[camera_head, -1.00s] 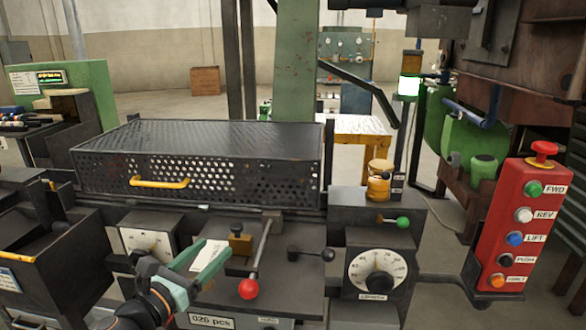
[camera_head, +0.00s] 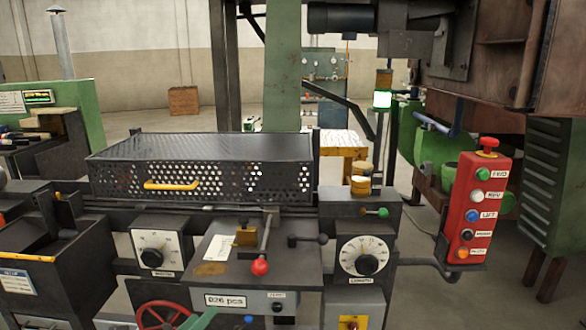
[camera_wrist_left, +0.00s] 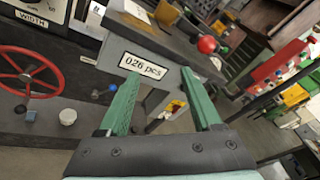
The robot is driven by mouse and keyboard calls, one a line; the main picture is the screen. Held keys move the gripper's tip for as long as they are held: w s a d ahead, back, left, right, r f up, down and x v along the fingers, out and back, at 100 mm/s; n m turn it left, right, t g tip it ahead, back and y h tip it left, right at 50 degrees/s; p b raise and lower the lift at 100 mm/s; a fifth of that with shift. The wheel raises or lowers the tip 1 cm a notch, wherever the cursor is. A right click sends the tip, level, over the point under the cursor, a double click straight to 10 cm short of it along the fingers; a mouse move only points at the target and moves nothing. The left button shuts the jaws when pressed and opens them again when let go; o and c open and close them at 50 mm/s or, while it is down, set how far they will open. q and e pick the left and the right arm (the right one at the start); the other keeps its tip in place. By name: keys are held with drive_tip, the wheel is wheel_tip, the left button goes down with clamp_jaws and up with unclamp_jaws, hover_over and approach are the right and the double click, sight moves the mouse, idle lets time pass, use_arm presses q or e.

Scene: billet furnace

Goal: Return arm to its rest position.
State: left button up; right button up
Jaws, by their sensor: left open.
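My left gripper (camera_head: 200,319) shows only as a green fingertip at the bottom edge of the head view, low in front of the machine. In the left wrist view, its two green fingers (camera_wrist_left: 160,84) are spread apart with nothing held between them. Beyond them is the panel with the "026 pcs" counter label (camera_wrist_left: 143,65). The rest of my left arm is out of the head view. My right gripper is in neither current view.
The machine has a perforated guard with a yellow handle (camera_head: 172,185), a red-knobbed lever (camera_head: 260,267), a length dial (camera_head: 363,256) and a red handwheel (camera_head: 163,316). A red button box (camera_head: 475,213) juts out at right. Open floor lies at the lower right.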

use_arm(q)
drive_tip(key=s+d+f+n+g+y, duration=0.1)
drive_tip(key=s+f+n+g+y, duration=0.2)
drive_tip(key=s+f+n, duration=2.1)
wheel_tip(320, 180, down, 2)
drive_tip(key=n+g, duration=0.3)
drive_tip(key=n, duration=0.3)
drive_tip(key=shift+s+d+f, duration=0.2)
drive_tip(key=shift+s+d, duration=0.05)
drive_tip(key=shift+d, duration=0.1)
